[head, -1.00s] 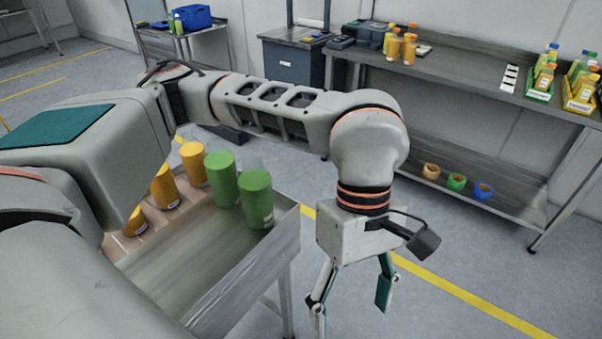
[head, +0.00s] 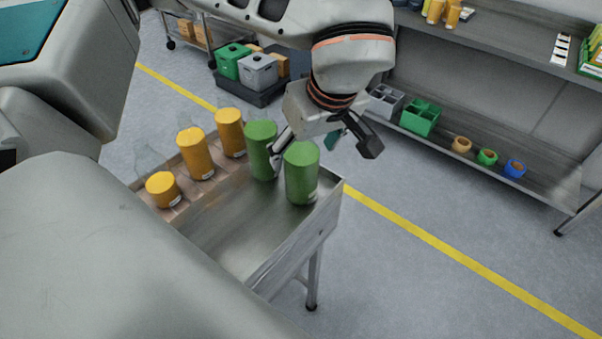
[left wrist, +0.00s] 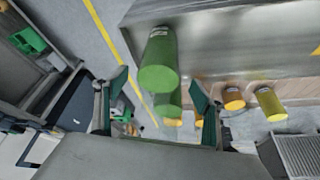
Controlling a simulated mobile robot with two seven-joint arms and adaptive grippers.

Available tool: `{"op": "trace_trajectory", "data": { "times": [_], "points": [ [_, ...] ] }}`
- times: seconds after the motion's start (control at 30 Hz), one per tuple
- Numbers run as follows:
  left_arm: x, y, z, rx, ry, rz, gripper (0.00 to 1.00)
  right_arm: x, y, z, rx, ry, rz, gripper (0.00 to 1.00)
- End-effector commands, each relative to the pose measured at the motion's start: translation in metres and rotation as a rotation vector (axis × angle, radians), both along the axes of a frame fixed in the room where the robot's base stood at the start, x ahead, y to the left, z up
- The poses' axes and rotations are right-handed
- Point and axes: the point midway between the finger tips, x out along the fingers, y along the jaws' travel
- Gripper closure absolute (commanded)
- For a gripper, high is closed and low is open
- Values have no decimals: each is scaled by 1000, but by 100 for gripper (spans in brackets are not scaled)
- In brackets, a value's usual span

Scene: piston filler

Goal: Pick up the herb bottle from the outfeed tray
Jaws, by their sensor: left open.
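Two green bottles, the herb-coloured ones, stand upright at the far end of the metal outfeed tray (head: 235,235): a right one (head: 301,175) and a left one (head: 261,150). My left gripper (head: 308,142) is open and empty, just behind the right green bottle, which partly hides its fingers. In the left wrist view the open left gripper (left wrist: 160,90) has its fingers on either side of the line to the nearer green bottle (left wrist: 158,62). The other green bottle (left wrist: 168,103) shows beyond it. I cannot tell whether a finger touches a bottle. My right gripper is not in view.
Several orange-yellow bottles stand left of the green ones, such as one beside them (head: 231,132) and a front one (head: 161,190). The tray's front is bare. A metal bench (head: 480,75) with coloured rings on its lower shelf stands at the back right.

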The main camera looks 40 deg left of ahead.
Motion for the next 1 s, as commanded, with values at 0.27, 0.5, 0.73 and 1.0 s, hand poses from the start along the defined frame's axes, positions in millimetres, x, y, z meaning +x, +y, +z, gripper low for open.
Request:
{"op": "trace_trajectory", "data": {
  "times": [0.27,0.5,0.73,1.0],
  "points": [
    [8,12,-37,-1,5,1,31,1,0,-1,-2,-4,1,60],
    [10,14,-41,-2,1,0,31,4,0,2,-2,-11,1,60],
    [10,14,-41,-2,1,0,67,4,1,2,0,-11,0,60],
    [11,14,-40,-2,0,1,91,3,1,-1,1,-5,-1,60]
  ]
}}
